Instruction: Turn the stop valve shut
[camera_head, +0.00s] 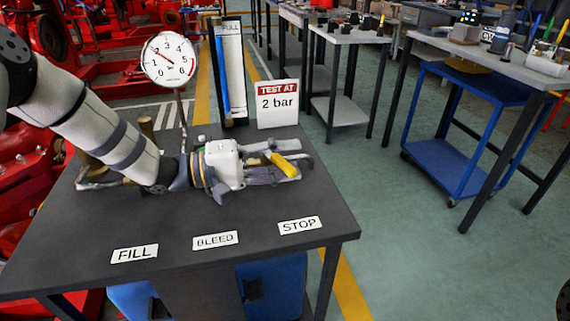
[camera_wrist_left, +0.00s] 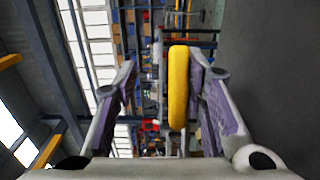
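The stop valve's yellow lever (camera_head: 285,165) lies at the right end of the pipework on the dark bench, behind the STOP label (camera_head: 300,225). The valve body is mostly hidden by my gripper. My left gripper (camera_head: 297,168) reaches in from the left, with its fingers on either side of the lever. In the left wrist view the yellow lever (camera_wrist_left: 178,88) stands between the open fingers (camera_wrist_left: 163,85). It is close against the right finger, with a clear gap to the left finger; contact is unclear. My right gripper is not in view.
A pressure gauge (camera_head: 168,60), a blue-filled level column (camera_head: 230,75) and a TEST AT 2 bar sign (camera_head: 277,104) stand behind the pipework. FILL (camera_head: 134,254) and BLEED (camera_head: 215,240) labels lie along the front. The bench top (camera_head: 180,225) is otherwise clear at the front.

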